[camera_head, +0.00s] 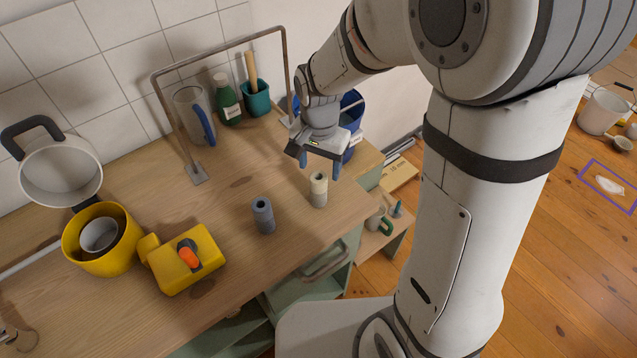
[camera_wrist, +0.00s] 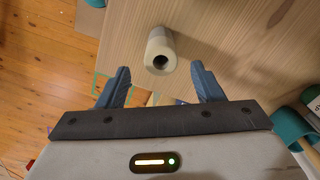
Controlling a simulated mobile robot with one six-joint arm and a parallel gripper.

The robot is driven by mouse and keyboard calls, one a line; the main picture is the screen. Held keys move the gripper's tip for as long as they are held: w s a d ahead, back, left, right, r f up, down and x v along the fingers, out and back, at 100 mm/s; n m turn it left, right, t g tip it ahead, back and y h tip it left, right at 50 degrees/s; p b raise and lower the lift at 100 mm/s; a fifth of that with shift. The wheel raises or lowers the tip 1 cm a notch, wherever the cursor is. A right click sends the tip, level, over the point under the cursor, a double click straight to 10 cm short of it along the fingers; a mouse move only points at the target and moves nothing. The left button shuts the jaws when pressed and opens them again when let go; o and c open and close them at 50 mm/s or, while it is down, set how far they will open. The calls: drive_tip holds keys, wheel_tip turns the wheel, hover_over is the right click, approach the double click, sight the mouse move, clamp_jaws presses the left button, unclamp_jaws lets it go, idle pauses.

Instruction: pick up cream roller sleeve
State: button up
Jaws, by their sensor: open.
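The cream roller sleeve (camera_head: 318,189) stands upright on the wooden worktop, right of centre in the head view; its lower part looks greyer than its top. My gripper (camera_head: 321,168) is above and slightly behind it, jaws open and empty.
A grey sleeve (camera_head: 263,215) stands to the left on the worktop (camera_head: 235,185). A yellow tool (camera_head: 183,260) and yellow pot (camera_head: 95,245) are farther left. A metal frame (camera_head: 220,45), a green bottle (camera_head: 226,100), and a teal cup (camera_head: 257,99) stand behind. The worktop's right edge is close.

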sight(319, 179)
drive_tip(key=shift+a+f+p, duration=0.1)
drive_tip(key=shift+f+p, duration=0.4)
drive_tip(key=shift+f, duration=2.3)
drive_tip(key=shift+c, duration=0.4)
drive_tip(key=c, duration=1)
drive_tip(key=shift+r, duration=0.1)
